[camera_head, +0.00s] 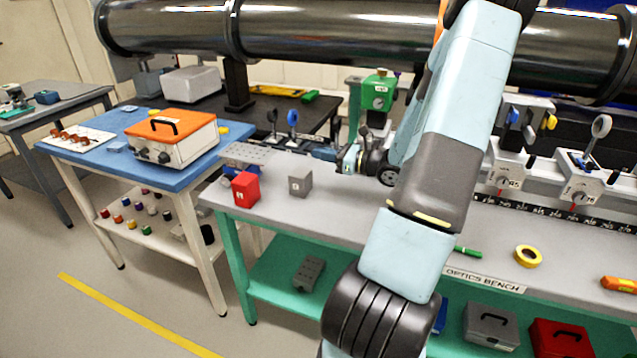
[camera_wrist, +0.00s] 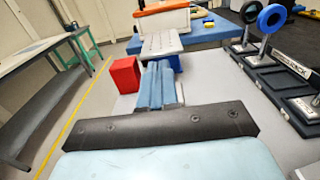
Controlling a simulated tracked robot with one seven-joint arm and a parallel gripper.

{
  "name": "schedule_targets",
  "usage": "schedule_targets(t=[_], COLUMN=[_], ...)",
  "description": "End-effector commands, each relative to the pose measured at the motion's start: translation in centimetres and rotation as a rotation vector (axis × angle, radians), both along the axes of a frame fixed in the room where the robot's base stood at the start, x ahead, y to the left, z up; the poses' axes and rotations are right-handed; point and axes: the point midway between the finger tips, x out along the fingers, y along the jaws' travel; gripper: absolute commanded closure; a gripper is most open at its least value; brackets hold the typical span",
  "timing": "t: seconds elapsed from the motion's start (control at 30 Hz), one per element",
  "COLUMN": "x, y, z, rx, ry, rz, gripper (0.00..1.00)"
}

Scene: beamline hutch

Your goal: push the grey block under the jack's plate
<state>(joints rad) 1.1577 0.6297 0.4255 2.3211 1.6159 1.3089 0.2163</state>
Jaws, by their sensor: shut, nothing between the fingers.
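The grey block (camera_head: 300,182) stands on the optics bench (camera_head: 345,213), to the right of a red block (camera_head: 244,190). The jack has a light grey plate (camera_head: 247,153) with holes and a blue body beneath; it stands at the bench's left end, behind the red block. In the wrist view, the plate (camera_wrist: 161,44) lies straight beyond my shut, empty gripper (camera_wrist: 154,66), and the red block (camera_wrist: 125,74) is to the left. The grey block is mostly or wholly hidden there by my fingers. In the head view my gripper (camera_head: 322,153) is behind and right of the grey block; contact cannot be told.
Blue and dark ring mounts (camera_wrist: 271,17) stand on a black rail to the right in the wrist view. A blue table (camera_head: 90,146) with an orange-lidded case (camera_head: 176,137) is beyond the bench's left end.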

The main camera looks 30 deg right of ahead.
Motion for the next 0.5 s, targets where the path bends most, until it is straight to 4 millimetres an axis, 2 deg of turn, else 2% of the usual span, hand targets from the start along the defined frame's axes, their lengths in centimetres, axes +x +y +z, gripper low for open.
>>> schedule_targets(t=[0.5], x=[0.0], y=[0.0], z=[-6.8], rx=[0.003], ry=[0.001], rz=[0.000], gripper=[1.00])
